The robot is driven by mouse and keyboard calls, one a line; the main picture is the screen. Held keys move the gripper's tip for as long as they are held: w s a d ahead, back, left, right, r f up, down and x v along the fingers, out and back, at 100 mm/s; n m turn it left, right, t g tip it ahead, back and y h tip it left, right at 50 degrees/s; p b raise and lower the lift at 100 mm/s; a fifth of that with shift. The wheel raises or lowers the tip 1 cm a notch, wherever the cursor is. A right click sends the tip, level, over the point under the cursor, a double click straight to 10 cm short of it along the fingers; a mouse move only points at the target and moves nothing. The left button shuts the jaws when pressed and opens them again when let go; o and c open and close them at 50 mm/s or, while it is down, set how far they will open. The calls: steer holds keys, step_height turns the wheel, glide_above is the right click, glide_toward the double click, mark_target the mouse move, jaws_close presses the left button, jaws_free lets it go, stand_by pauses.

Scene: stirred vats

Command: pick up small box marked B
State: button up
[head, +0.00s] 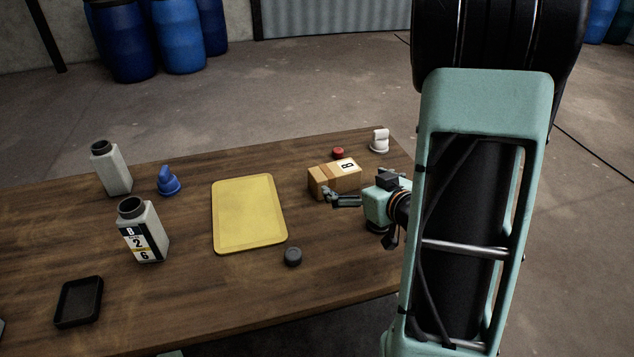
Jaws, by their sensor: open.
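The small box marked B (322,177) is brown cardboard with a white label bearing a black B on top. It lies on the right part of the wooden table. My gripper (336,196) is open, its fingers pointing left just in front of the box's near side. A finger overlaps the box's lower edge in the picture; I cannot tell whether they touch. My arm fills the right side of the view.
A yellow tray (249,214) lies left of the box. A red cap (338,153) and a white fitting (380,141) stand behind it. A dark cap (293,257) is near the front edge. Grey bottles (143,232), a blue fitting (168,181) and a black tray (79,302) stand left.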

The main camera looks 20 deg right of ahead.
mark_target(338, 172)
steer(key=shift+w+f, duration=0.15)
steer(key=shift+f, duration=0.05)
steer(key=b+x, duration=0.1)
steer(key=x, duration=0.3)
steer(key=shift+w+f, duration=0.1)
steer(key=shift+w, duration=0.25)
steer(key=x, duration=0.5)
steer(key=shift+w+b, duration=0.35)
steer(key=shift+w, duration=0.1)
steer(key=c, duration=1.2)
